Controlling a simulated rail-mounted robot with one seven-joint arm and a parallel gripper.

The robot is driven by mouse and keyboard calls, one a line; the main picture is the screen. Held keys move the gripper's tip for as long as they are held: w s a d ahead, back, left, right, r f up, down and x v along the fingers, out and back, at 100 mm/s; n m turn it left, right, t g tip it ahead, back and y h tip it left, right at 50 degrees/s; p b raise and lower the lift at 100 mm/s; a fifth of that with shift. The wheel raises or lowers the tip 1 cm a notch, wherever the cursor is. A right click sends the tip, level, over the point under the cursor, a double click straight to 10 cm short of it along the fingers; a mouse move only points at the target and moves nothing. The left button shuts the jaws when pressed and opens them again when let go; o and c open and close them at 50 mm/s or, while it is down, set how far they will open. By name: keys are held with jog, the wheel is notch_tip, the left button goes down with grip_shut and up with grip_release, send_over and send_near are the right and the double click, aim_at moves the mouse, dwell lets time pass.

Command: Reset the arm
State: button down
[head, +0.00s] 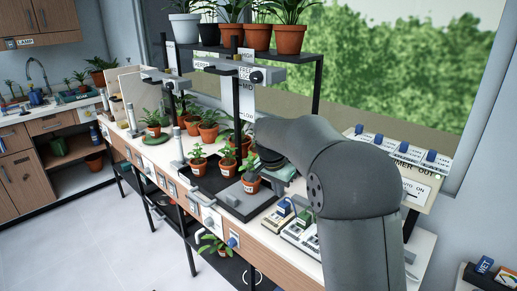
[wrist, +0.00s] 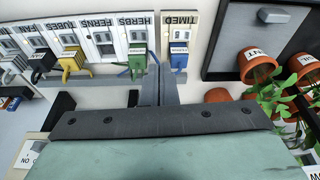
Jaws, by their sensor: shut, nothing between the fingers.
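My gripper (wrist: 158,78) shows in the wrist view with its two grey fingers together and nothing between them. Its green hand fills the bottom of that view. The fingers point toward a row of labelled sockets with a green plug (wrist: 137,60) and a blue plug (wrist: 179,58), which look just beyond them. I cannot tell the exact gap. In the head view the hand (head: 279,171) hangs over the bench, partly behind my grey arm, and the fingertips are hard to make out.
Potted plants stand close by, one in a terracotta pot (head: 251,183) beside the hand and another labelled pot (wrist: 256,66) on a dark tray (wrist: 222,68). A black shelf (head: 285,57) with pots rises behind. A white switch box (head: 405,165) stands at right. The floor (head: 95,235) at left is clear.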

jog(key=s+d+f+n+g+y, duration=0.1)
jog(key=s+n, duration=0.3)
jog(key=s, duration=1.4)
jog(key=s+d+f+n+y, duration=0.1)
jog(key=s+n, duration=0.4)
jog(key=s, duration=1.3)
notch_tip(320, 180, down, 2)
jog(key=shift+s+d+f+g, duration=0.15)
jog(key=shift+s+d+g, duration=0.2)
jog(key=shift+d, duration=0.35)
jog(key=shift+w, duration=0.1)
